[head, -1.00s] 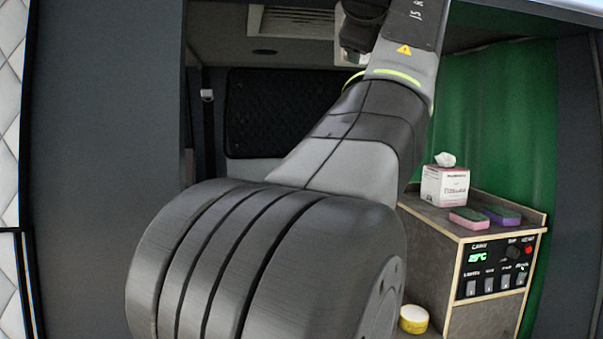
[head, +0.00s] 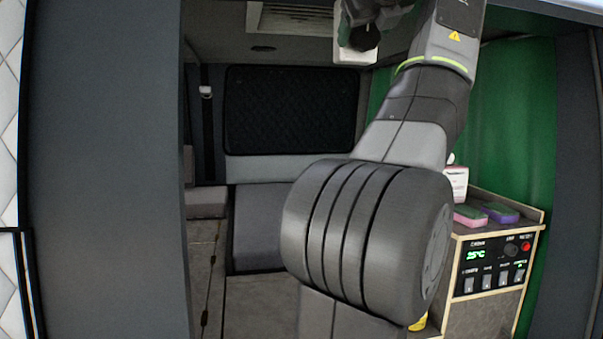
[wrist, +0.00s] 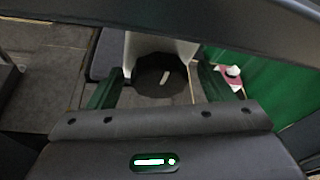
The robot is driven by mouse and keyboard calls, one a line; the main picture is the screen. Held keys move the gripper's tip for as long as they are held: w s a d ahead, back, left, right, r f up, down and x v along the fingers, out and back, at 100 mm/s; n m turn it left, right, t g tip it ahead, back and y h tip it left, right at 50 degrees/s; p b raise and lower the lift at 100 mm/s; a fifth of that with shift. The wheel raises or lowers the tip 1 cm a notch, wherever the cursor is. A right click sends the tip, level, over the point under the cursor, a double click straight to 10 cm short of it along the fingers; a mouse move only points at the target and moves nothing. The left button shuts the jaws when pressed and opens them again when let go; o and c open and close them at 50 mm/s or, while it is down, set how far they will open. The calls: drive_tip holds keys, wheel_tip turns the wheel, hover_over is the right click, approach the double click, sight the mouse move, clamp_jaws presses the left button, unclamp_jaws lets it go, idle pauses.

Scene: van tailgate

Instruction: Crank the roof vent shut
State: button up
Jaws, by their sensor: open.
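The roof vent (head: 292,20) is a pale louvred panel in the ceiling at the top of the head view. My gripper (wrist: 162,76) is open, with one finger on each side of a dark round knob (wrist: 150,86) that bears a pale mark. Behind the knob is a white housing (wrist: 182,46). I cannot tell whether the fingers touch the knob. In the head view a white block (head: 352,55) shows under the ceiling, below the dark end of my arm. My arm hides part of this area, and the fingertips are not clear there.
A cabinet with a control panel (head: 493,266) stands at right, carrying a tissue box (head: 457,182) and sponges (head: 470,216). A green curtain (head: 515,120) hangs behind it. A dark wall (head: 105,170) flanks the opening at left. The floor (head: 262,305) inside looks clear.

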drive_tip(key=m+y, duration=0.1)
drive_tip(key=m, duration=0.1)
drive_tip(key=shift+d+m+y, duration=0.25)
drive_tip(key=shift+m+y, duration=0.15)
drive_tip(key=shift+g, duration=0.3)
drive_tip(key=shift+a, duration=0.2)
